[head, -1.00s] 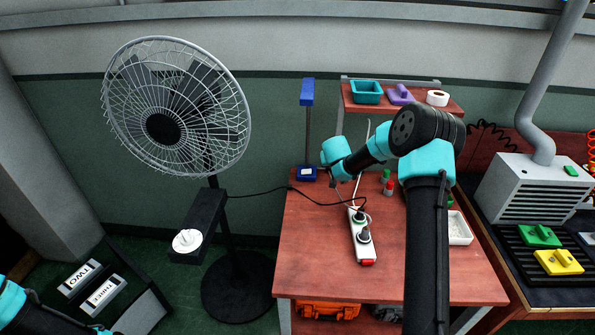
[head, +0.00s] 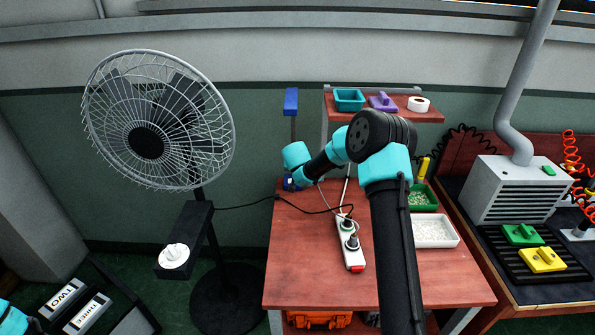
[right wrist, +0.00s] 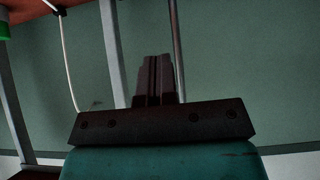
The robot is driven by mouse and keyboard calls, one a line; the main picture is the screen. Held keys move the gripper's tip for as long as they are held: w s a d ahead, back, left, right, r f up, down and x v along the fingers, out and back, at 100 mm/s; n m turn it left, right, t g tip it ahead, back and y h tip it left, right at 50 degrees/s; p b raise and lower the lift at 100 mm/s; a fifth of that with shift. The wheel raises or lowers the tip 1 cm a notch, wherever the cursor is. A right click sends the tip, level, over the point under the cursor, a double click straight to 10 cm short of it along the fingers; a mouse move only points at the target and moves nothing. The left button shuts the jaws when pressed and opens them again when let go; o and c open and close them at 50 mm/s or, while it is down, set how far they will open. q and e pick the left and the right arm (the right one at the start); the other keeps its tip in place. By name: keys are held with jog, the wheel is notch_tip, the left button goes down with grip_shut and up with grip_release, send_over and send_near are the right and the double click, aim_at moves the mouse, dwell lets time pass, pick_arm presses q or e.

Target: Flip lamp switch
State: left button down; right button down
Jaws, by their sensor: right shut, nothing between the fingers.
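The blue lamp stands at the back left of the red-topped table, with its blue head (head: 291,101) on a thin upright pole. Its small base (head: 289,184) is partly hidden by my right wrist, and I cannot make out the switch. My right gripper is over the base area in the head view, its fingers mostly hidden there. In the right wrist view the fingers of my right gripper (right wrist: 156,78) are shut with nothing between them. Contact with the lamp cannot be told. Only a bit of my left arm shows at the lower left; its gripper is out of view.
A power strip (head: 350,243) and a cable lie on the table (head: 300,265). A shelf (head: 420,116) stands behind. A large fan (head: 147,142) is on the left. The table's front is clear.

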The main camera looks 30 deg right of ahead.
jog(key=shift+r, duration=0.35)
jog(key=shift+r, duration=0.1)
jog(key=s+a+r, duration=0.2)
jog(key=r, duration=0.3)
jog(key=s+a+r, duration=0.3)
jog(key=r, duration=0.2)
jog(key=shift+a+r, duration=0.25)
jog(key=shift+r, duration=0.1)
jog(key=s+f+x, duration=0.1)
jog(key=s+x, duration=0.1)
jog(key=x, duration=1)
jog(key=shift+d+f, duration=0.45)
